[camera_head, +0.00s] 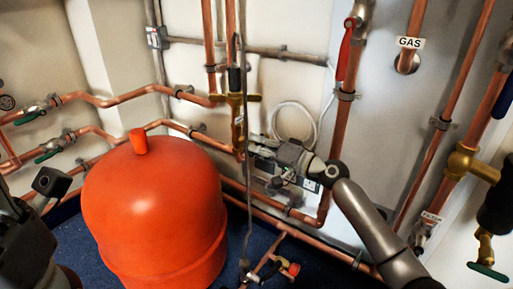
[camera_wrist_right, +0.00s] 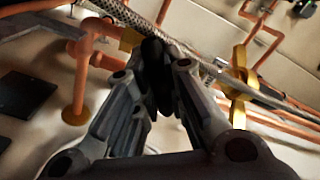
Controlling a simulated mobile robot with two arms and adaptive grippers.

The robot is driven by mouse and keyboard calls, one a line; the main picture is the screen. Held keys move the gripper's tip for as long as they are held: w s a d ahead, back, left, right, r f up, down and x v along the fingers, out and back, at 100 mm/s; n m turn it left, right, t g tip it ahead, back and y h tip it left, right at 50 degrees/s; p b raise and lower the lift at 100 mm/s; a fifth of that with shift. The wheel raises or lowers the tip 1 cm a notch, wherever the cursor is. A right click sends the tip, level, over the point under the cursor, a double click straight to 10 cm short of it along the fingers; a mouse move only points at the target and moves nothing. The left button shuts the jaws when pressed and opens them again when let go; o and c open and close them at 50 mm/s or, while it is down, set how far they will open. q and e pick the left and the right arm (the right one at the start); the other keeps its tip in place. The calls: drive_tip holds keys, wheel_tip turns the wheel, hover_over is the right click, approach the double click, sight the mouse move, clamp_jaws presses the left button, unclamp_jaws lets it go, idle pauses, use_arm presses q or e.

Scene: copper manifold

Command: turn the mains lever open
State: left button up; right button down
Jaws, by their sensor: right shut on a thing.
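My right gripper (camera_head: 250,141) reaches in from the right to the upright pipework behind the orange vessel. In the right wrist view its fingers (camera_wrist_right: 158,62) are closed together on something at a brass fitting (camera_wrist_right: 130,38). I take the held thing to be the mains lever; the dark pads hide most of it. A brass valve body (camera_head: 237,99) sits on the upright copper pipe just above the gripper in the head view. A second brass fitting (camera_wrist_right: 238,82) stands clear to the right in the wrist view. Part of my left gripper (camera_head: 50,181) shows at the left edge; its jaws are unclear.
The orange vessel (camera_head: 155,220) fills the lower left. A thin hose (camera_head: 246,180) hangs in front of the pipes, close to the right gripper. A red lever (camera_head: 345,55) and the GAS pipe label (camera_head: 409,42) are at the upper right. Green-handled valves (camera_head: 30,116) are at the left.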

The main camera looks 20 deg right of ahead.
drive_tip(key=shift+f, duration=0.1)
drive_tip(key=c, duration=1.5)
unclamp_jaws()
drive_tip(key=v, duration=1.2)
drive_tip(key=shift+c, duration=0.3)
